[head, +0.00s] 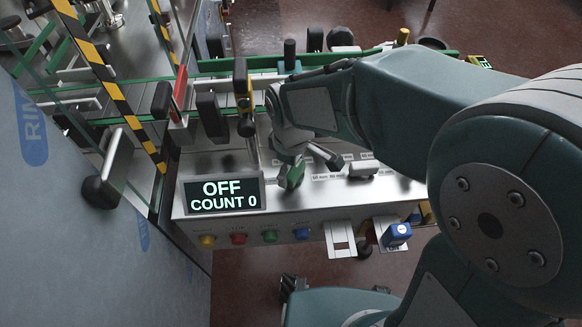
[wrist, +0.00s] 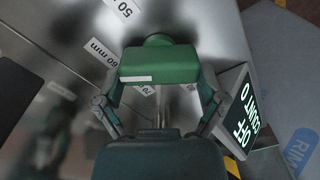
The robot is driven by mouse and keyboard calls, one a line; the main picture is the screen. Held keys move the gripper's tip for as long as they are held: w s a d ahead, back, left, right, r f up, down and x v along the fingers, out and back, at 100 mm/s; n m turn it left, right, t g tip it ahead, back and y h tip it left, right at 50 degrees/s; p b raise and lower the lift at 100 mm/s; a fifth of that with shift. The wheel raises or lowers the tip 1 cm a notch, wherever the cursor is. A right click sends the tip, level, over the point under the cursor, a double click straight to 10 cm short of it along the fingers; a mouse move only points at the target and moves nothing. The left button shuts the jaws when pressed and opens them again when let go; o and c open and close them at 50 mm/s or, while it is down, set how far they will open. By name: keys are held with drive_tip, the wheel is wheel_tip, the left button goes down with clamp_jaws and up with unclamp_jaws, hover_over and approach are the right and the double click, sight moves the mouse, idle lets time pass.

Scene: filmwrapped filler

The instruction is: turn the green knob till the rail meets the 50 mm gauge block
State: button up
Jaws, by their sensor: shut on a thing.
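The green knob (wrist: 158,65) sits between the two fingers of my gripper (wrist: 160,92) in the wrist view. A finger lies on each side, and the gripper is shut on it. In the head view my gripper (head: 306,160) reaches down to the metal panel, and part of the green knob (head: 292,177) shows below it. Labels near the knob read 50 and 60 mm in the wrist view. A small grey block (head: 363,168) lies beside labels in the head view; I cannot tell whether it is the gauge block. My arm hides part of the green-edged rail (head: 226,65).
A display (head: 222,194) reads OFF, COUNT 0. Below it are yellow, red, green and blue buttons (head: 270,237). A blue item (head: 396,234) stands at the panel's front right. A striped post (head: 120,98) and film-wrapped sheet (head: 60,220) bound the left.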

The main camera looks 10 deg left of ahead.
drive_tip(key=m, duration=0.5)
drive_tip(key=shift+w+r+m, duration=0.1)
drive_tip(key=shift+w+m, duration=0.15)
drive_tip(key=shift+m, duration=0.05)
drive_tip(key=m, duration=0.5)
drive_tip(key=shift+w+d, duration=0.1)
drive_tip(key=shift+d, duration=0.1)
drive_tip(key=shift+m, duration=0.4)
drive_tip(key=o, duration=0.8)
wheel_tip(320, 180, up, 12)
drive_tip(key=shift+a+f, duration=0.1)
